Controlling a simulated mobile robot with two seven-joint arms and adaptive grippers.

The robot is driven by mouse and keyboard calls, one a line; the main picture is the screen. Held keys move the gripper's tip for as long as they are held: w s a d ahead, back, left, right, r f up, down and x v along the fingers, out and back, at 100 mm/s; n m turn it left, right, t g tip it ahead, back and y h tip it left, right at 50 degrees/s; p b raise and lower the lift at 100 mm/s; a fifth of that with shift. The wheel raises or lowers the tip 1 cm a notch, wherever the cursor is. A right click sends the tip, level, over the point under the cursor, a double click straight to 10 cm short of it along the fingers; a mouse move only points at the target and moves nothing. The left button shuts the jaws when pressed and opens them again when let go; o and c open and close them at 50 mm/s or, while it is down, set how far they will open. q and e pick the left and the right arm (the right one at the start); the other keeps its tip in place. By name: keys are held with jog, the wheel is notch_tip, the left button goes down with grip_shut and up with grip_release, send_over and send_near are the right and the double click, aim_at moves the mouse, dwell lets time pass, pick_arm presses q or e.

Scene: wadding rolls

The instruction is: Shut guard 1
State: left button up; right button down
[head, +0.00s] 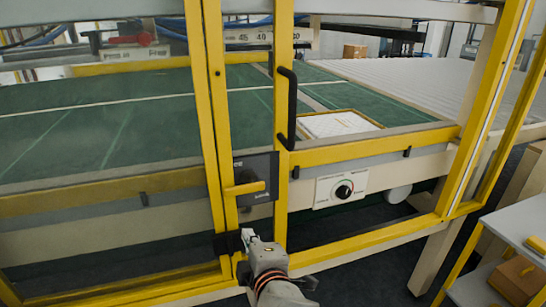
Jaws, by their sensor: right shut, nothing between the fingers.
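Yellow-framed clear guards stand in front of the machine in the head view; no number shows, so I cannot tell which is guard 1. One guard frame (380,148) at the right has an upright black handle (286,108). A yellow post (213,125) stands left of it. Between them a yellow lever (244,188) sits at a black plate (262,170). My right gripper (246,236) is shut and empty, low by the post, beside a black block (227,242); I cannot tell if they touch. My left gripper is out of view.
Behind the guards lies a green machine bed (150,118) with a white piece (338,124) at its right. A dial panel (342,189) is below it. A grey shelf unit (510,235) with a cardboard box (518,278) stands at the right. Dark floor shows between.

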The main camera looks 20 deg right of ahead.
aim_at(273, 136)
notch_tip(273, 136, up, 17)
jog(key=s+d+n+t+h+b, duration=0.2)
jog(key=t+h, duration=0.2)
jog(key=shift+g+h, duration=0.3)
jog(key=x, duration=0.4)
jog(key=b+x, duration=0.1)
jog(key=x, duration=0.4)
jog(key=shift+w+d+f, duration=0.1)
jog(key=shift+w+d, duration=0.2)
jog(key=d, duration=0.3)
jog(key=shift+w+r, duration=0.3)
jog(key=shift+w, duration=0.05)
jog(key=shift+d+r, duration=0.1)
jog(key=shift+d, duration=0.35)
